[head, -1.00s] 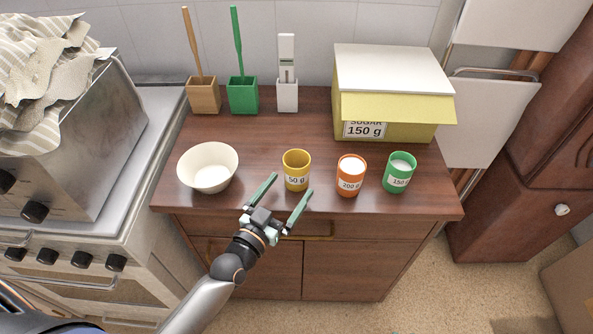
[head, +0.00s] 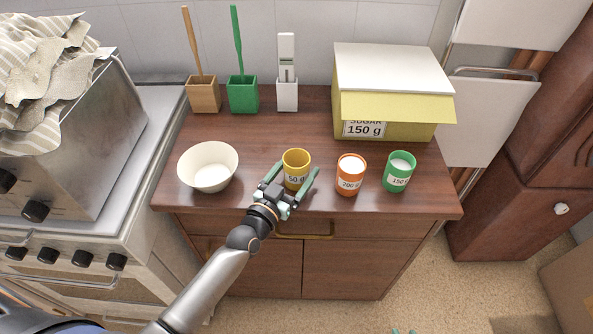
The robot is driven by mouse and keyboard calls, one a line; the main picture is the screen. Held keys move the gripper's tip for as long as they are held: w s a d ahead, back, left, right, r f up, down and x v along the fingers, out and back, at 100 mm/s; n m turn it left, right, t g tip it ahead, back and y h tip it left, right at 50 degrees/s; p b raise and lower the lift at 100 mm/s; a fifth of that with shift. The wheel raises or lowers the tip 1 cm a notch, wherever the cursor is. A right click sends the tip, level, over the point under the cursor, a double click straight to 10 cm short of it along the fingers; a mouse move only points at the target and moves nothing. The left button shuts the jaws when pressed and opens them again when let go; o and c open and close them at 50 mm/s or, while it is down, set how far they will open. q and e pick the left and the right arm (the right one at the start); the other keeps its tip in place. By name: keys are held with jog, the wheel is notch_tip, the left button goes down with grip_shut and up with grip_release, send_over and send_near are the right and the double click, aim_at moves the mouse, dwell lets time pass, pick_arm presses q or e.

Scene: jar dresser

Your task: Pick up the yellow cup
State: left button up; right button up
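The yellow cup (head: 297,158), labelled 50 g, stands upright near the front edge of the dresser top. My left gripper (head: 296,169) is open, with one finger on each side of the cup's lower part. A small gap seems to show between the fingers and the cup, and the gripper's palm sits just in front of it.
A white bowl (head: 208,167) stands left of the cup. An orange cup (head: 350,174) and a green cup (head: 398,171) stand to its right. A sugar box (head: 390,95) and several holders line the back. The dresser top (head: 300,122) behind the cup is clear.

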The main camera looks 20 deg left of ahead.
pick_arm(q)
jog(key=c, duration=1.2)
jog(key=shift+r, duration=0.15)
jog(key=shift+c, duration=0.2)
